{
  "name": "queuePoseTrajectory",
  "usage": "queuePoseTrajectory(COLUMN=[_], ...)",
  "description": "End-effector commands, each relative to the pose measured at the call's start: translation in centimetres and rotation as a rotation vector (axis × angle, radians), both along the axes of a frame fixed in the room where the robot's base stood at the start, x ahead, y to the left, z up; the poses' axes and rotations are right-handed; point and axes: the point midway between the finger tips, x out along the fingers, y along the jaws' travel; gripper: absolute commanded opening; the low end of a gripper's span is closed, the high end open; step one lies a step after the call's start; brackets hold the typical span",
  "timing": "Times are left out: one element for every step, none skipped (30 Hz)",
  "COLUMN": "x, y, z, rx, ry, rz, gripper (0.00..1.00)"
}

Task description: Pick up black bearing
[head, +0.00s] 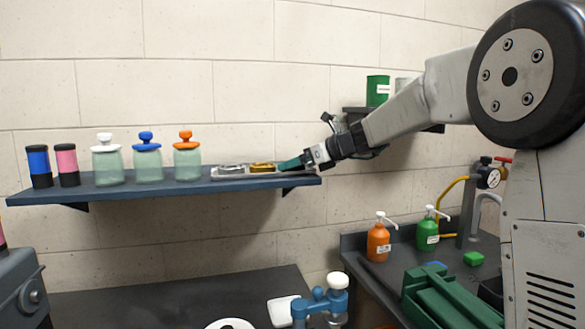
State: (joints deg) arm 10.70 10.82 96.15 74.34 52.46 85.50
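A grey tray (215,177) lies near the right end of the dark wall shelf (140,197). A silver ring-shaped bearing (231,169) and a gold bearing (262,167) sit side by side on it. I cannot make out a black bearing; the right end of the tray is partly covered by my gripper. From this angle I cannot tell whether the fingers are apart or hold anything.
Lidded glass jars with white (107,163), blue (147,161) and orange (187,159) tops stand left of the tray. Blue (39,166) and pink (67,165) cylinders stand farther left. A green can (377,91) sits on a shelf behind my arm. Counters lie below.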

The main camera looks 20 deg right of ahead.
Motion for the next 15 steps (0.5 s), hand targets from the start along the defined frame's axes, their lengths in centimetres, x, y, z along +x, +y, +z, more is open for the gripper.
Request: queuePoseTrajectory(x=[0.18,0.21,0.21,0.19,0.19,0.18,0.17,0.17,0.17,0.16,0.16,0.16,0.15,0.15,0.15], y=[0.21,0.22,0.22,0.19,0.19,0.18,0.18,0.18,0.18,0.17,0.17,0.17,0.17,0.17,0.17], z=[-0.07,-0.07,-0.06,-0.05,-0.04,-0.05,-0.05,-0.06,-0.06,-0.05,-0.05,-0.06,-0.06,0.00,0.00], rx=[-0.001,0.000,0.000,0.000,0.000,-0.001,-0.001,-0.001,-0.001,-0.001,-0.001,-0.001,-0.001,-0.001,-0.001], ry=[-0.001,-0.002,-0.002,-0.002,-0.002,-0.001,-0.001,-0.001,-0.001,-0.001,-0.001,-0.001,-0.001,-0.002,-0.002], rz=[0.000,-0.001,-0.001,-0.001,-0.001,-0.001,-0.001,-0.001,-0.001,-0.001,-0.001,-0.001,-0.001,0.000,0.000], gripper=[0.89,0.89,0.89,0.89,0.89,0.89,0.83,0.75,0.64,0.55,0.47,0.36,0.32,0.32,0.32])
